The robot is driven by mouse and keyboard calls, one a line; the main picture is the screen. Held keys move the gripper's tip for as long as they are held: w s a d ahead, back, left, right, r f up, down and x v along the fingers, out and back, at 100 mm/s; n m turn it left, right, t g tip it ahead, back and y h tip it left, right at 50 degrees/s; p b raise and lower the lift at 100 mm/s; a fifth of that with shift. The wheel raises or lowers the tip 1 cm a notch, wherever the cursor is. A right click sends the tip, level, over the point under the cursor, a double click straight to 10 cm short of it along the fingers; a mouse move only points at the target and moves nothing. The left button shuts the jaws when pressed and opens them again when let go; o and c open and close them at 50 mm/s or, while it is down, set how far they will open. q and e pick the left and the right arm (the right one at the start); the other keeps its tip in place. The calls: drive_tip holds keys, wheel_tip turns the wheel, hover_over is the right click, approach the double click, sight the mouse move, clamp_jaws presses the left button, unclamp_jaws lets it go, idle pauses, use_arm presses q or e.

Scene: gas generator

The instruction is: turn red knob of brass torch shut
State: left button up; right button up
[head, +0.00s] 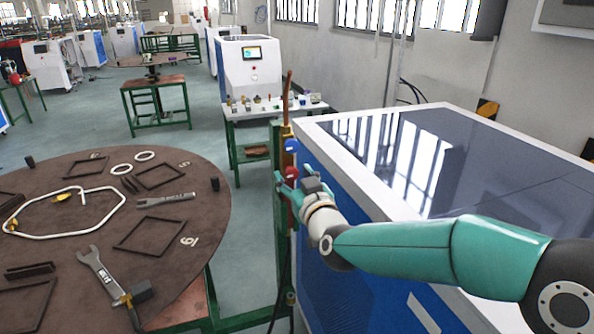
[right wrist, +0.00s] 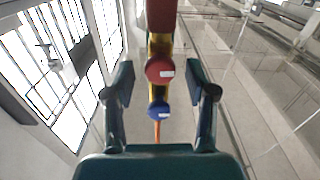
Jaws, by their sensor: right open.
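The brass torch stands upright beside the blue and white machine, with its copper tube (head: 287,95) pointing up in the head view. Its blue knob (head: 291,146) shows above my right gripper (head: 284,184). The gripper is at the torch, at the height of the red parts, and partly covers them. In the right wrist view, the red knob (right wrist: 160,70) lies between the two spread fingers of my right gripper (right wrist: 162,80), with a gap on each side. The blue knob (right wrist: 158,111) sits just below it there. My left gripper is not in view.
The machine (head: 380,118) with a glossy dark top stands right of the torch, under my right arm. A round brown table (head: 215,215) with wrenches and square frames is at the left. A green-legged table (head: 262,112) with small parts stands behind.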

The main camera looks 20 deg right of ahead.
drive_tip(key=shift+w, duration=0.3)
